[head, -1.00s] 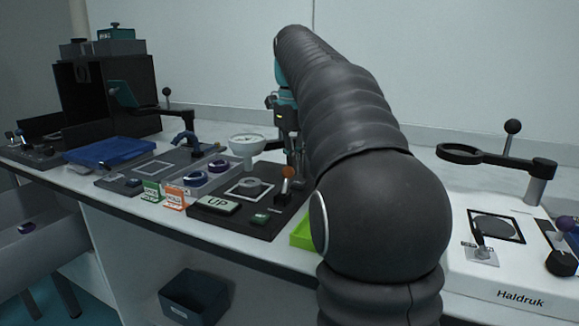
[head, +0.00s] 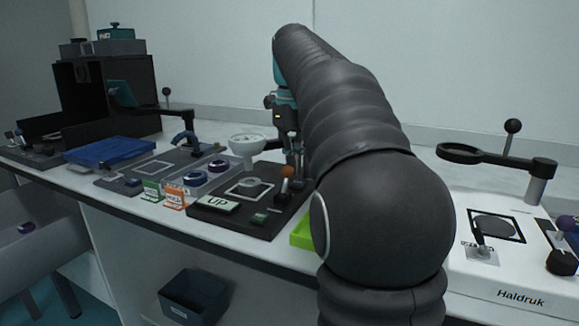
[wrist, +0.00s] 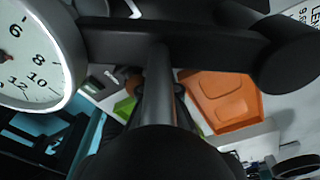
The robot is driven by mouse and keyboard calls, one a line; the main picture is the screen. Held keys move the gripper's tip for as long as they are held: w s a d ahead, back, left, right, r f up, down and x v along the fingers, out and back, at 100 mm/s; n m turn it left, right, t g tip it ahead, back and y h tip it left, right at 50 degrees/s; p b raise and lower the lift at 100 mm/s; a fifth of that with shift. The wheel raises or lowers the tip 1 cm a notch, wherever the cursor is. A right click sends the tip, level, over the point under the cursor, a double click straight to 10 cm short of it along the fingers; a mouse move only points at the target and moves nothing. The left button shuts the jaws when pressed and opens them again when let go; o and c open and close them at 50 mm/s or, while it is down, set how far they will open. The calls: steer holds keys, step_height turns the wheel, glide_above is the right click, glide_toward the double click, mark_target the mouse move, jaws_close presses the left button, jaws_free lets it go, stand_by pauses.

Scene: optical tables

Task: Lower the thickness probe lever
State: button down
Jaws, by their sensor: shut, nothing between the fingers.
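The thickness probe has a dark base (head: 215,220) with an "UP" plate (head: 217,203) at its front and a white-framed square on top. Its white dial (head: 247,144) stands above the base; it also shows at the left of the wrist view (wrist: 35,50). The lever's orange knob (head: 287,171) stands upright at the base's right side. My gripper (head: 293,155) points down just behind and above the knob, shut and empty. In the head view I cannot tell whether it touches the lever. In the wrist view dark parts hide most of the fingertips.
A green tray (head: 301,234) lies right of the base, partly behind my arm. An orange tray (wrist: 225,98) shows in the wrist view. Green and orange signs (head: 173,195) and a tray with blue rings (head: 215,178) stand left. The white Haldruk device (head: 520,280) is at right.

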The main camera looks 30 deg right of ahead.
steer(key=shift+s+a+b, duration=0.3)
steer(key=shift+s+a, duration=0.55)
steer(key=shift+a, duration=0.3)
stand_by(0.5)
steer(key=r+p, duration=0.4)
steer(key=shift+w+d+r+p, duration=0.25)
steer(key=shift+d+r+p, duration=0.05)
steer(key=shift+d, duration=0.05)
steer(key=shift+w+d+r, duration=0.1)
steer(key=shift+d+r, duration=0.05)
steer(key=shift+r, duration=1)
